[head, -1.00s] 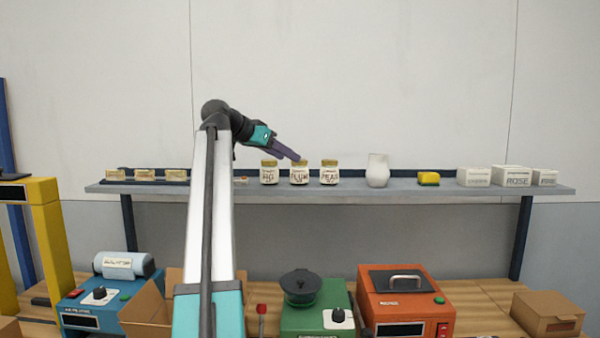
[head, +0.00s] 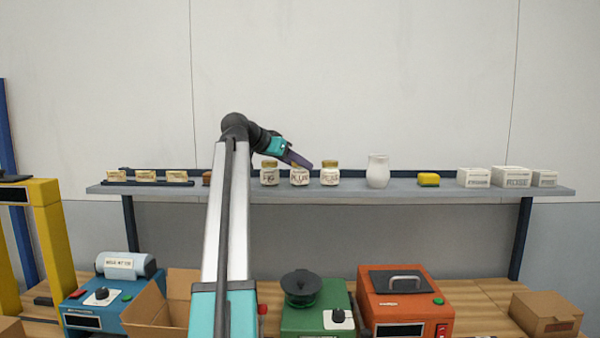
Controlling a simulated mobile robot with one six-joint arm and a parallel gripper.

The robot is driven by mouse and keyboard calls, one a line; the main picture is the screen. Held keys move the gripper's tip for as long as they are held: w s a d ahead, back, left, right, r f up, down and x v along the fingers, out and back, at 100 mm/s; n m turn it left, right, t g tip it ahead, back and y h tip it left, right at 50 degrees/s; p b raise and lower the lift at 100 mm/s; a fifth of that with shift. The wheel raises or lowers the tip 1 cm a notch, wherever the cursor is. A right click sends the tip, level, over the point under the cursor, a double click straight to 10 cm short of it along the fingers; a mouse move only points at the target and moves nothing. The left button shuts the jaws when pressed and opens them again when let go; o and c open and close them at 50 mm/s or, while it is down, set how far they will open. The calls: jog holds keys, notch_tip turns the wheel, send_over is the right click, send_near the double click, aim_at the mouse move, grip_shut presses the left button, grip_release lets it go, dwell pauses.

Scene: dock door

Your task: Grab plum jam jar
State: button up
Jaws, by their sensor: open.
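Three small jars with gold lids and white labels stand side by side on the grey shelf. The middle one, the plum jam jar (head: 299,178), has its lid partly hidden behind my gripper. The fig jar (head: 269,174) stands on its left and the pear jar (head: 330,175) on its right. My gripper (head: 306,163) slopes down to the right, its dark fingertips at lid height over the plum jar and close to the pear jar's lid. It is open with nothing seen in it. Whether it touches a lid I cannot tell.
The shelf (head: 400,191) also bears a white vase (head: 377,172), a yellow sponge (head: 428,179), white boxes (head: 511,176) at right and labelled blocks (head: 146,176) at left. Below are a green machine (head: 303,318), an orange machine (head: 405,308) and an open carton (head: 160,305).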

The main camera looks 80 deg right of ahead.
jog(key=shift+x, duration=0.85)
jog(key=c, duration=1)
jog(key=shift+r, duration=0.25)
jog(key=shift+r+b, duration=0.45)
jog(key=shift+r, duration=1)
jog(key=a+b, duration=0.1)
jog(key=a, duration=0.4)
jog(key=s+a+r, duration=0.1)
jog(key=a, duration=0.4)
jog(key=a+b, duration=0.1)
jog(key=a, duration=0.5)
jog(key=shift+s+r+b, duration=0.2)
jog(key=shift+r+b, duration=0.15)
